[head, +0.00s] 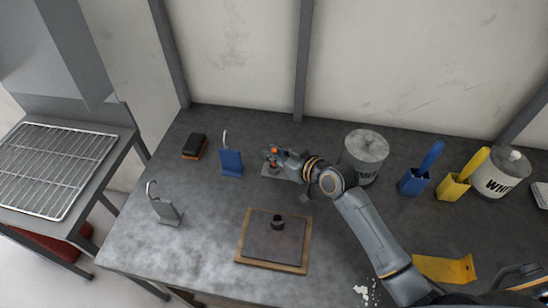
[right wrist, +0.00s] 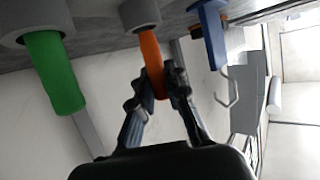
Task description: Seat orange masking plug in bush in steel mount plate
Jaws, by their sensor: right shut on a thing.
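My right gripper (head: 272,158) is shut on the orange plug (right wrist: 151,58), near the back middle of the table. In the right wrist view, seen upside down, one end of the orange plug meets a grey cylinder (right wrist: 139,14); whether it sits inside cannot be told. A dark plate (head: 260,238) lies on a wooden board at the table's front middle, with a short black bush (head: 278,222) standing on it, its top clear. The right gripper is behind this plate, apart from it. My left gripper is not in view.
A green plug (right wrist: 55,80) in a larger grey cylinder (right wrist: 30,18) is beside the orange one. A blue stand (head: 231,161) with a hook, a grey hook stand (head: 166,209) and a black-orange block (head: 195,146) stand left. A tin (head: 366,150) stands right, near my arm.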

